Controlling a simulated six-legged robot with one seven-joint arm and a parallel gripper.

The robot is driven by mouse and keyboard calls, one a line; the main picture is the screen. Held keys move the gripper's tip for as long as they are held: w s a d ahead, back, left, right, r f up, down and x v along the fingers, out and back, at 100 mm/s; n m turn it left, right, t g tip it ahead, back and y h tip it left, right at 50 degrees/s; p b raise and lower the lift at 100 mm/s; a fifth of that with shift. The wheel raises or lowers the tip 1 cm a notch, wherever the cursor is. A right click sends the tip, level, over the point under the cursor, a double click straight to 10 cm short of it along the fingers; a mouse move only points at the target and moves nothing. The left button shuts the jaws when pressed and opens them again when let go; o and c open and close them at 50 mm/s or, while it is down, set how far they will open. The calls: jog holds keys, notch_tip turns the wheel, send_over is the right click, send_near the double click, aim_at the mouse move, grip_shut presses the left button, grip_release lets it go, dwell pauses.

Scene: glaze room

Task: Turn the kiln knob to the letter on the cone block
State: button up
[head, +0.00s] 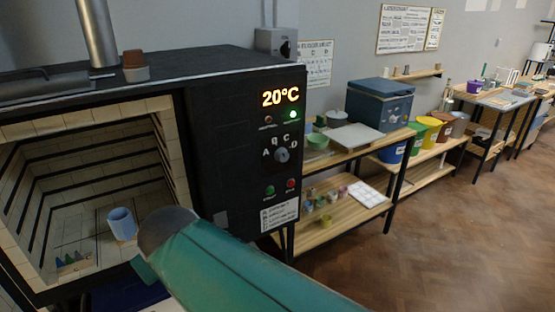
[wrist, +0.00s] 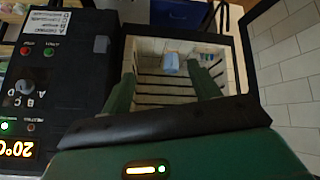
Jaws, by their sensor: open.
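The kiln (head: 228,110) stands at the left with its chamber open. Its grey knob (head: 282,155) sits on the front panel among small letters; it also shows at the left of the wrist view (wrist: 23,87). I cannot tell which letter it points to. The cone block (head: 75,263), with several small coloured cones, lies on the chamber floor at the lower left; its letter is too small to read. My gripper (wrist: 160,72) is open and empty, its two green fingers apart in front of the chamber mouth, left of the knob. In the head view my arm mostly hides it.
A blue cup (head: 122,223) stands in the chamber, right of the cone block, and shows between my fingers in the wrist view. The panel reads 20°C above a lit green lamp (head: 293,114). Shelves with pots and buckets (head: 431,133) stand right of the kiln. The wooden floor is clear.

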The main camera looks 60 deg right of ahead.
jog(key=w+d+r+t+h, duration=0.1)
jog(key=w+d+h, duration=0.15)
jog(key=d, duration=0.65)
jog(key=w+d+t+h, duration=0.15)
jog(key=w+d, duration=0.25)
jog(key=d, duration=0.5)
jog(key=n+t, duration=0.5)
jog(key=t, duration=0.2)
send_near(285, 158)
jog(key=shift+g+h, duration=0.25)
jog(key=shift+h, duration=0.15)
jog(key=x, duration=0.9)
jog(key=shift+w+a+r, duration=0.15)
jog(key=shift+w+a, duration=0.05)
jog(key=shift+w, duration=0.05)
jog(key=shift+c, duration=0.2)
jog(key=c, duration=0.8)
